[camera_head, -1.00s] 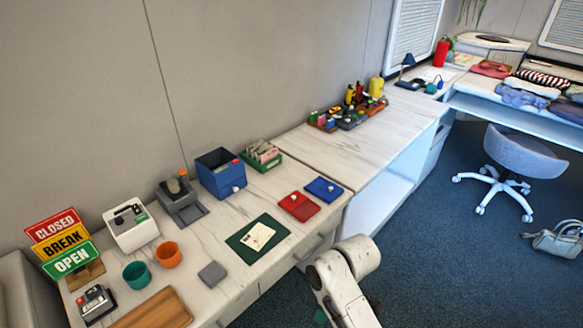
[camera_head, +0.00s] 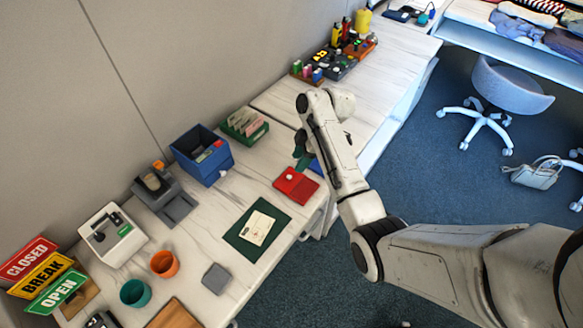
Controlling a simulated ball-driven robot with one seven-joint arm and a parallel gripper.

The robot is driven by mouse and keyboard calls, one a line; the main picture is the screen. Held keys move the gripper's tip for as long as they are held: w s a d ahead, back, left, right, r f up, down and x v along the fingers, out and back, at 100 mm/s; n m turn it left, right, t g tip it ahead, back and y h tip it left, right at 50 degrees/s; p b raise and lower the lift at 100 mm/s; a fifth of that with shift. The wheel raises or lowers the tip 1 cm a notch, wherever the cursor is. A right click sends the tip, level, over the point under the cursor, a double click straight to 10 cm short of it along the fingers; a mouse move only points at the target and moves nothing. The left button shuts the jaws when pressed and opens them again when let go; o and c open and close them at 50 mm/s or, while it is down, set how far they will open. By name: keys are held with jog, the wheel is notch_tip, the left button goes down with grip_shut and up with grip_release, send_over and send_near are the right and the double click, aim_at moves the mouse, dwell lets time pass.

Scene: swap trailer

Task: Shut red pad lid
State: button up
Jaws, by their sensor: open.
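The red pad (camera_head: 300,189) lies on the white counter near its front edge, with a small white knob on its left part. I cannot tell from this view how far its lid is open. My gripper (camera_head: 303,164) hangs just behind the red pad, dark green at its end, apart from the knob as far as I can see. It is open and appears empty; its fingertips are small and partly hidden by my arm. The blue pad (camera_head: 316,167) beside it is mostly hidden behind my arm.
A dark green mat (camera_head: 240,245) with a card lies left of the red pad. A blue box (camera_head: 205,162) and a green card tray (camera_head: 244,127) stand behind. An orange cup (camera_head: 164,264) and a grey square (camera_head: 216,279) are further left. The counter between is bare.

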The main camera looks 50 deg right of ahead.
aim_at(289, 176)
jog(key=shift+x, duration=3.2)
jog(key=shift+s+a, duration=0.1)
jog(key=shift+c, duration=0.3)
grip_shut()
